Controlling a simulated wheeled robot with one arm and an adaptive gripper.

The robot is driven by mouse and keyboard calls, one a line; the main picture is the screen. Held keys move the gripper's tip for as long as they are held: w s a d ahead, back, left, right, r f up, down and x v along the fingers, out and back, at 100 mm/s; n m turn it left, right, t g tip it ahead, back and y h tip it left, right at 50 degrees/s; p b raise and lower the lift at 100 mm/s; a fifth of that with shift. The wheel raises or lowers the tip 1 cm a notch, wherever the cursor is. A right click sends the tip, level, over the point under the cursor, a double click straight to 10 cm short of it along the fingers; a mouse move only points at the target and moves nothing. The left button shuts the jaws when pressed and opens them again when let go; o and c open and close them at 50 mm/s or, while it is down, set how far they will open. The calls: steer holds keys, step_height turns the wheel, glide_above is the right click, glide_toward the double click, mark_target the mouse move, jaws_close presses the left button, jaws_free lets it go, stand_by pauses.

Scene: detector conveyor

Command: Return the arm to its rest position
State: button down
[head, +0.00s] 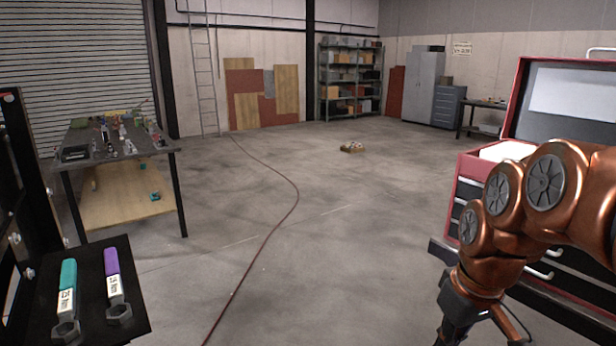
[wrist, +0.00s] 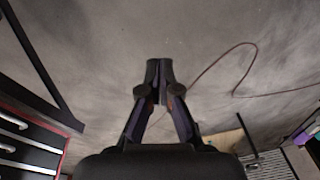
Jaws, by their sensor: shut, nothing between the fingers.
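My copper-coloured arm reaches in from the right in the head view, bent downward in front of a red tool chest. In the wrist view my gripper (wrist: 159,70) is shut, its dark fingertips together with nothing between them. It hangs over bare concrete floor. In the head view the gripper's dark body shows at the bottom right, and its fingertips are cut off by the frame edge.
The red tool chest (head: 468,192) stands close by my arm. A black tray (head: 90,290) at the lower left holds a teal wrench (head: 68,290) and a purple wrench (head: 113,280). A workbench (head: 110,157) stands left. A red hose (head: 272,222) crosses the open floor.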

steer(key=s+a+f+m+g+p, duration=0.1)
steer(key=s+f, duration=0.3)
steer(key=s, duration=0.4)
steer(key=s+a+f+m+g+h+p, duration=0.1)
steer(key=s+f, duration=0.3)
steer(key=s, duration=0.5)
steer(key=shift+a+m+g, duration=0.5)
steer(key=shift+a+m, duration=0.1)
steer(key=shift+m, duration=0.1)
steer(key=shift+s, duration=0.1)
